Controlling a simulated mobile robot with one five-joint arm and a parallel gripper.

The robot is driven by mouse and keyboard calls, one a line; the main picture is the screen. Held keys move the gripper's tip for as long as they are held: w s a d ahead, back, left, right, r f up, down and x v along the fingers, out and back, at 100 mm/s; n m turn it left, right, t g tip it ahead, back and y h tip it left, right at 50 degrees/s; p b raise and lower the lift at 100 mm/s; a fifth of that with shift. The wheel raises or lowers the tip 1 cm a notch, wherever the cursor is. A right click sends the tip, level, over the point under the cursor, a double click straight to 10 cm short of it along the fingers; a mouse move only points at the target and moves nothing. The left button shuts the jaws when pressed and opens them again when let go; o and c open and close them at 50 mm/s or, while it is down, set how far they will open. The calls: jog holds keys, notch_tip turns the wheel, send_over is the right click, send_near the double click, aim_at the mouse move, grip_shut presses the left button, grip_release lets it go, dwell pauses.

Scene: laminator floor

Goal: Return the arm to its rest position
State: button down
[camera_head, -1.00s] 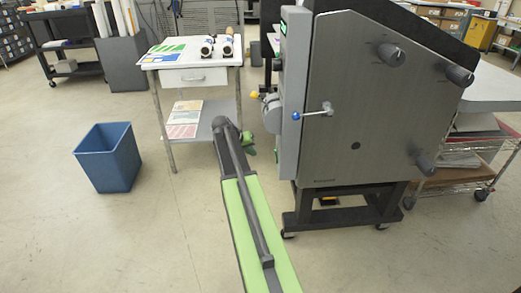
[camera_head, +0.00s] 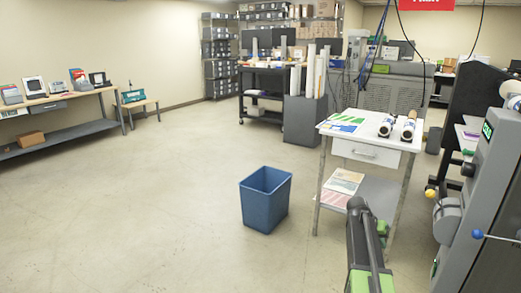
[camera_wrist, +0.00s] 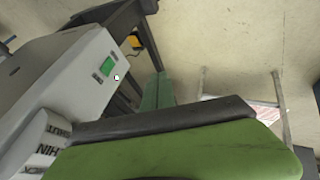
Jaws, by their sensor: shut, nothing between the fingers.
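My arm (camera_head: 368,245), green and dark grey, reaches up from the bottom of the head view, right of centre, in front of the white table. Its far end hides my gripper there. In the wrist view the dark green fingers of my gripper (camera_wrist: 158,90) show beyond the large green and black part of my arm. They are together, with nothing seen between them. The grey laminator (camera_head: 485,210) stands at the right edge of the head view. Its light grey side with a green screen (camera_wrist: 107,66) is close on the left in the wrist view.
A blue bin (camera_head: 265,200) stands on the floor left of the white table (camera_head: 345,150), which holds two rolls and coloured sheets. A long shelf table (camera_head: 60,135) is along the left wall. The floor at left and front is wide open.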

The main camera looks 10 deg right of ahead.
jog(key=s+a+f+n+t+y, duration=0.1)
jog(key=a+f+n+y, duration=0.15)
jog(key=a, duration=2.05)
jog(key=s+a+f+n+g+y, duration=0.1)
jog(key=s+a+n+y, duration=0.15)
jog(key=s+a, duration=0.55)
jog(key=s+a+f+n+y, duration=0.1)
jog(key=s+a+n+y, duration=0.15)
jog(key=s+a, duration=0.55)
jog(key=w+a+r+p, duration=0.1)
jog(key=w+r+p, duration=0.2)
jog(key=r+p, duration=0.9)
jog(key=shift+w+a, duration=0.2)
jog(key=shift+a, duration=0.2)
jog(key=shift+d+n, duration=0.1)
jog(key=shift+n, duration=0.15)
